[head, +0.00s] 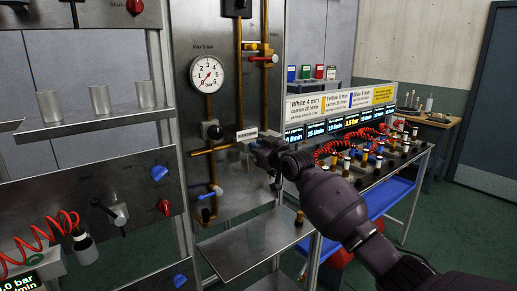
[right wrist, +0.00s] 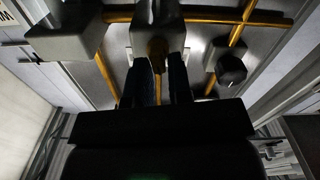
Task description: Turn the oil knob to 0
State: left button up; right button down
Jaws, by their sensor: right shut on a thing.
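My right gripper (head: 262,153) reaches the pipe panel (head: 237,195) in the head view, just below a small white label (head: 247,134) too small to read. In the right wrist view its two dark fingers (right wrist: 163,85) are shut on a brass-coloured knob (right wrist: 157,48) on the front of a grey block (right wrist: 157,20). I take this to be the oil knob, but its scale and setting cannot be read. In the head view the gripper and wrist hide it. My left gripper is not in view.
A pressure gauge (head: 207,75) and a black knob (head: 214,131) are up and left of the gripper. A blue-handled valve (head: 211,193) is lower left. A metal shelf (head: 250,247) lies below. The hose rack (head: 370,170) stands close on the right.

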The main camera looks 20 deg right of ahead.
pick_arm(q)
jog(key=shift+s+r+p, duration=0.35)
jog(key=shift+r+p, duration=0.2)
jog(key=shift+p, duration=0.65)
pick_arm(e)
jog(key=shift+s+a+f+n, duration=0.1)
jog(key=shift+a+f+n, duration=0.1)
jog(key=shift+n, duration=2.4)
jog(key=shift+a+f+n, duration=0.1)
jog(key=shift+f+n, duration=0.1)
jog(key=shift+n, duration=2.4)
jog(key=shift+s+a+f+n, duration=0.1)
jog(key=shift+a+f+n, duration=0.1)
jog(key=shift+n, duration=2.4)
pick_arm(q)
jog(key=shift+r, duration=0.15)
pick_arm(e)
jog(key=c, duration=1.1)
grip_release()
jog(key=shift+d, duration=0.1)
